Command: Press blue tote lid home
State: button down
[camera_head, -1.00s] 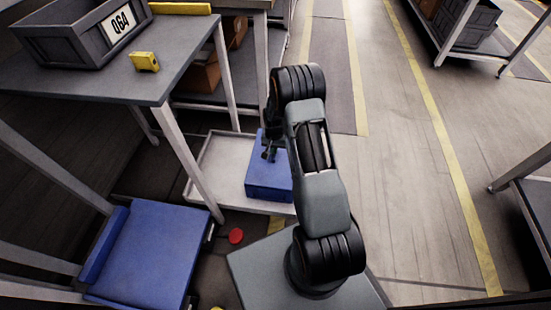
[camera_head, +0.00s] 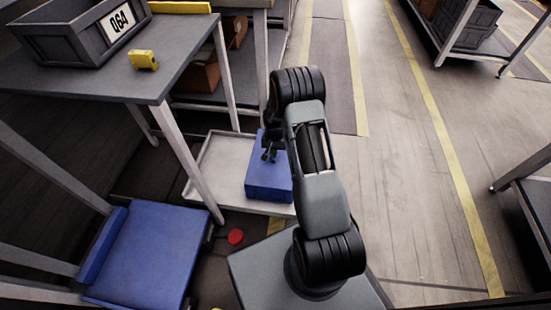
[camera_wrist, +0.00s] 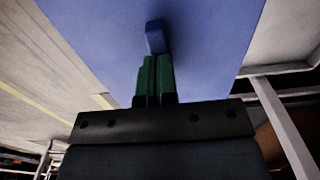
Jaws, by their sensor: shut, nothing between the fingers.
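The blue tote (camera_head: 268,182) sits on a pale tray-like surface (camera_head: 215,168), partly hidden behind my arm. In the wrist view its blue lid (camera_wrist: 205,45) fills the upper middle, with a small raised blue block (camera_wrist: 155,37) on it. My gripper (camera_head: 269,155) is at the tote's top, with its fingers shut and empty. In the wrist view the green fingertips (camera_wrist: 156,62) end right by the raised block. I cannot tell whether they touch it. The lid's seam with the tote is not clear.
A grey table (camera_head: 120,80) at the left holds a grey bin (camera_head: 80,35) and a yellow object (camera_head: 143,60). A blue-topped cart (camera_head: 150,250) stands at lower left, with a red disc (camera_head: 236,237) beside it. The aisle floor (camera_head: 400,150) at the right is clear.

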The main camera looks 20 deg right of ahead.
jog(key=shift+r, duration=0.1)
jog(key=shift+r+p, duration=1.8)
jog(key=shift+r, duration=0.6)
jog(key=shift+r, duration=0.1)
jog(key=s+a+r+n+t+p, duration=0.15)
jog(key=r+p, duration=0.35)
jog(key=r, duration=0.7)
jog(key=s+a+r+n+p, duration=0.1)
jog(key=s+a+r+p, duration=0.35)
jog(key=r, duration=0.75)
jog(key=r+n+p, duration=0.1)
jog(key=r+p, duration=0.6)
jog(key=r, duration=0.6)
jog(key=s+a+r+n+t+p, duration=0.1)
jog(key=s+a+r+p, duration=0.1)
jog(key=s+r+p, duration=0.5)
jog(key=s+a+r+n+t+p, duration=0.1)
jog(key=s+r+p, duration=0.5)
jog(key=r, duration=0.9)
jog(key=s+a+n, duration=0.1)
jog(key=s, duration=0.1)
jog(key=shift+s+a+r+p, duration=0.15)
jog(key=shift+s+a+p, duration=0.2)
jog(key=shift+d, duration=0.1)
